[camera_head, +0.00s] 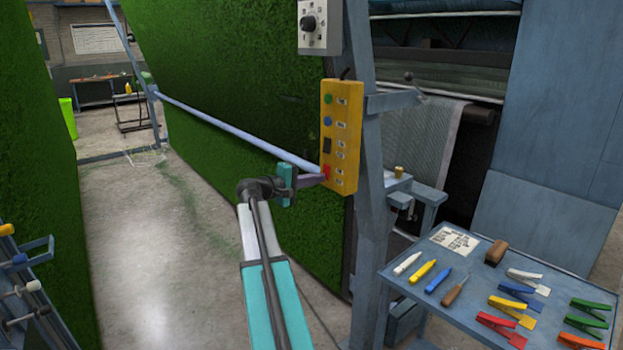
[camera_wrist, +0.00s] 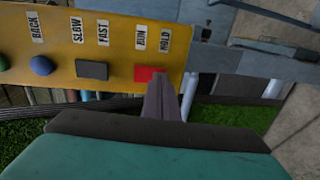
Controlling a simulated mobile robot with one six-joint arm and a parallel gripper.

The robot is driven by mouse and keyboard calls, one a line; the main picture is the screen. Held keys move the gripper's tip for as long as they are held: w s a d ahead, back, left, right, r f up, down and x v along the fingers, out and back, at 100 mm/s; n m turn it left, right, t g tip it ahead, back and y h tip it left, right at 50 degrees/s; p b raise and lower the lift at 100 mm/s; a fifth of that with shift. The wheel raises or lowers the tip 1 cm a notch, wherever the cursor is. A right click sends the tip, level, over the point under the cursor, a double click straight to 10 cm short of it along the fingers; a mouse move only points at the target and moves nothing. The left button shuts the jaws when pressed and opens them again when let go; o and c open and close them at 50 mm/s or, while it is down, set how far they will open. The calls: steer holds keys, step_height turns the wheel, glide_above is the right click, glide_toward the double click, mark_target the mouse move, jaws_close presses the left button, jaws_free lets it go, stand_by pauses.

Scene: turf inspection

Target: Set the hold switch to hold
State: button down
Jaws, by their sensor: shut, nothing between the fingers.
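The yellow control box (camera_head: 342,130) hangs on a blue-grey post and also fills the top of the wrist view (camera_wrist: 115,50). The hold switch is a red rocker (camera_wrist: 146,72) beside the labels RUN and HOLD; in the head view it is at the box's bottom (camera_head: 326,171). My gripper (camera_head: 321,180) is shut and empty, with its tips at the red switch. In the wrist view the fingertips (camera_wrist: 159,78) cover part of the switch's right end, on the HOLD side. I cannot tell whether they touch it or which way it is tipped.
The box also carries a black rocker (camera_wrist: 92,70), a blue button (camera_wrist: 42,65) and a green button (camera_head: 328,98). A grey dial box (camera_head: 320,26) is above. A tool table (camera_head: 470,290) stands at right. Turf walls (camera_head: 215,80) flank a clear floor (camera_head: 150,250) at left.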

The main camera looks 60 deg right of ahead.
steer(key=shift+s+d, duration=0.1)
steer(key=shift+d, duration=0.05)
stand_by(0.5)
steer(key=w+a+f+b, duration=0.1)
steer(key=w+a+b, duration=0.2)
steer(key=a, duration=1)
steer(key=shift+w+a+f+b, duration=0.15)
steer(key=shift+w+f+b, duration=0.25)
steer(key=shift+w, duration=0.3)
